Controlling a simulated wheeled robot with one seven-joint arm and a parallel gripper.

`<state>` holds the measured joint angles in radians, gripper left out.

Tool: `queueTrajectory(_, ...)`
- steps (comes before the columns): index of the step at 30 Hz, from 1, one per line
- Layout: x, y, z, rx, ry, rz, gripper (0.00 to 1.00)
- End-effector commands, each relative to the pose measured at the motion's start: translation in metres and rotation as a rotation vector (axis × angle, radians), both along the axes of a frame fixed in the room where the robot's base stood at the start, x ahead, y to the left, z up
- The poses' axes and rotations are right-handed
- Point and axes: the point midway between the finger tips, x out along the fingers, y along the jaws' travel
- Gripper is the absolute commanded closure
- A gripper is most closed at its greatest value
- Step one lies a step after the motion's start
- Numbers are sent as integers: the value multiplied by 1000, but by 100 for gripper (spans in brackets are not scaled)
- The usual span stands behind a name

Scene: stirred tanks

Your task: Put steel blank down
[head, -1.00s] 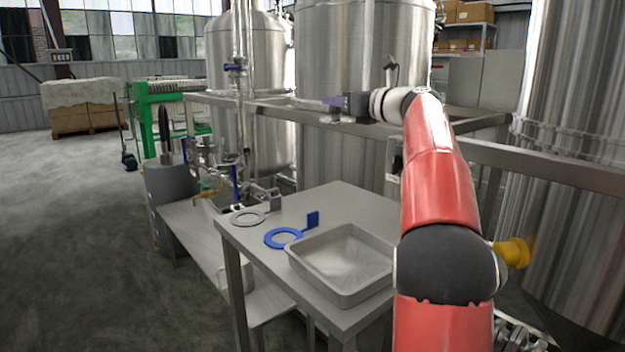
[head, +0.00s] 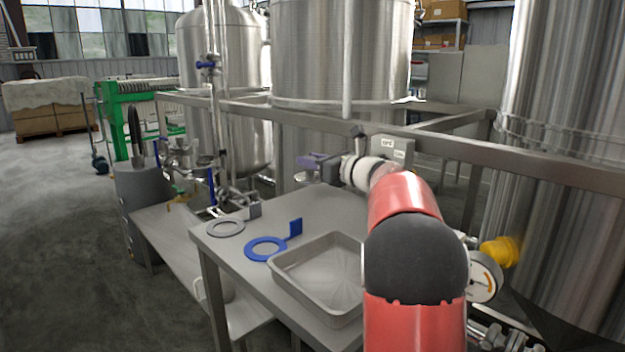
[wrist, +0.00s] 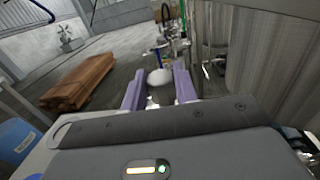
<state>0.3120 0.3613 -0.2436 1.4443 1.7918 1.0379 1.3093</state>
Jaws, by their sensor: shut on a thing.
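My gripper (head: 308,162), with purple fingers, is shut on the steel blank (head: 306,176), a small round grey piece partly hidden by the fingers. The gripper is near the far right part of the steel table, and the blank looks held above the surface; the exact gap I cannot tell. In the wrist view the blank (wrist: 160,78) shows as a pale rounded shape between the two purple fingers (wrist: 159,90).
The steel table (head: 330,215) holds a grey ring with a tab (head: 225,229), a blue ring with a tab (head: 265,249) and a steel tray (head: 318,315). A frame rail (head: 450,150) and large tanks stand behind. A gauge (head: 485,277) and yellow knob (head: 500,251) are at right.

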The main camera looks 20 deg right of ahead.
Motion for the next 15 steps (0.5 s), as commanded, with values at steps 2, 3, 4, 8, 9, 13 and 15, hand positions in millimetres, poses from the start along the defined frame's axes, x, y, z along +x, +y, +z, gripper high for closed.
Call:
queueTrajectory(2, 0, 0, -4, 2, -1, 1, 100)
queueTrajectory(3, 0, 0, -8, 3, -1, 1, 100)
queueTrajectory(4, 0, 1, -12, 2, 0, 1, 100)
queueTrajectory(8, 1, 1, -33, 3, 1, 1, 100)
queueTrajectory(9, 0, 1, -38, 4, 2, 1, 100)
queueTrajectory(13, 0, 0, -46, 1, -3, 1, 100)
queueTrajectory(15, 0, 0, -46, 0, -3, 1, 100)
